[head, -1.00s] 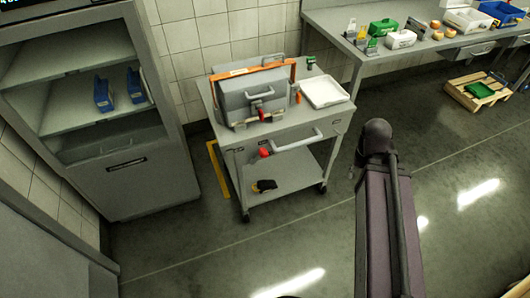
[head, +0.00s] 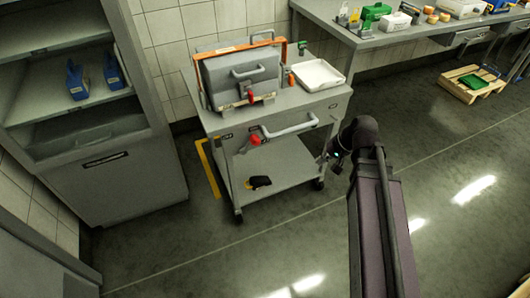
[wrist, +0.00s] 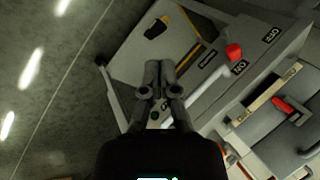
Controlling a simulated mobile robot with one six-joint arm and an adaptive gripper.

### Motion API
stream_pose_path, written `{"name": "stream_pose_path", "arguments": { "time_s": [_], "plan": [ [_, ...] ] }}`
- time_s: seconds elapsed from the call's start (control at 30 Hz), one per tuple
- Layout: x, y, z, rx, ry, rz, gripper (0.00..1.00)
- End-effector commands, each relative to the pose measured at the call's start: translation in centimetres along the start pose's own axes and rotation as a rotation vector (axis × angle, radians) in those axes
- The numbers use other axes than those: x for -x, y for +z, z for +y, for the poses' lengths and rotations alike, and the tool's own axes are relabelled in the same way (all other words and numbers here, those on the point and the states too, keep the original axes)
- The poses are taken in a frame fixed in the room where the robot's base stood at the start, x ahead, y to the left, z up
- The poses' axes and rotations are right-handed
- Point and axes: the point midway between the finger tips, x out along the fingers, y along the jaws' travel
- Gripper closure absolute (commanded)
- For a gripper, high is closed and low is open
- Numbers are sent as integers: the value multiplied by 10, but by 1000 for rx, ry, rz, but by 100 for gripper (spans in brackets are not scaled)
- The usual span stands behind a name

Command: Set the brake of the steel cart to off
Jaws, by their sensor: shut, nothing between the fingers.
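The steel cart (head: 300,104) stands in the middle of the head view, with a push handle (head: 290,127) on its front. A red brake knob (head: 254,140) sits on the front edge below the top. In the wrist view, the red knob (wrist: 234,52) lies nearer the ON label (wrist: 240,68) than the OFF label (wrist: 270,36). My gripper (wrist: 160,68) is shut and empty, apart from the knob and to its left in the wrist view. In the head view, my gripper (head: 333,156) is small and dark, right of the cart's front; its fingers are hard to make out.
A grey case (head: 240,74) with an orange frame and a white tray (head: 318,75) stand on the cart. A black and yellow item (head: 259,182) lies on its lower shelf. A cabinet (head: 120,180) stands left, a bench (head: 385,38) behind right. Floor in front is clear.

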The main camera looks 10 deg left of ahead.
Motion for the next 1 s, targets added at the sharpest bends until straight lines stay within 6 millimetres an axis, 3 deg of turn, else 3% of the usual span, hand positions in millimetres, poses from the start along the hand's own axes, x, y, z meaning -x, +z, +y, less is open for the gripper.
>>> {"name": "stream_pose_path", "arguments": {
  "time_s": [0.03,0.3,1.0],
  "plan": [
    [-17,-4,3,-6,-32,2,100],
    [-57,-18,-8,-45,-206,9,100],
    [-134,-56,-28,-162,-658,2,100]
  ]
}}
